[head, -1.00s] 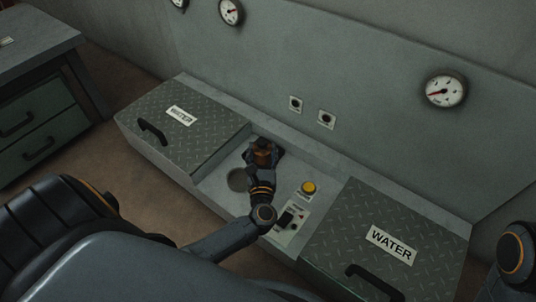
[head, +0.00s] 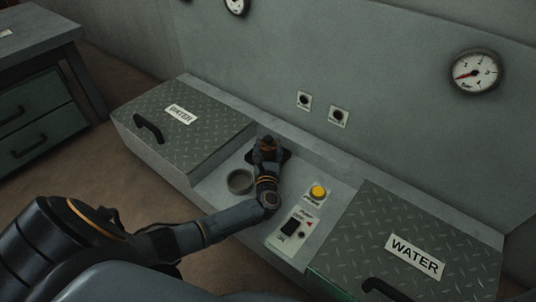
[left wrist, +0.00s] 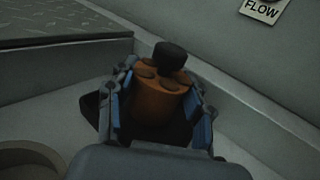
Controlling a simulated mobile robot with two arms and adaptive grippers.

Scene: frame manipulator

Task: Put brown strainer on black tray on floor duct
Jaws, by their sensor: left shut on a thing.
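The brown strainer (left wrist: 157,100) is an orange-brown cylinder with a black knob on top, upright between the fingers of my left gripper (left wrist: 160,103). In the head view the strainer (head: 267,145) shows only in part behind my left gripper (head: 267,153). The gripper is shut on its sides. The black tray (left wrist: 90,103) lies under and around the strainer on the duct recess floor, and its dark corner shows in the head view (head: 284,156). The strainer's bottom is hidden, so I cannot tell whether it touches the tray. My right gripper is out of view.
A round grey opening or cup (head: 240,182) lies left of my left gripper. A yellow button (head: 318,192) and a black switch (head: 291,227) are on the right. Raised diamond-plate WATER covers flank the recess, left (head: 185,125) and right (head: 405,245). The wall (head: 400,100) rises behind.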

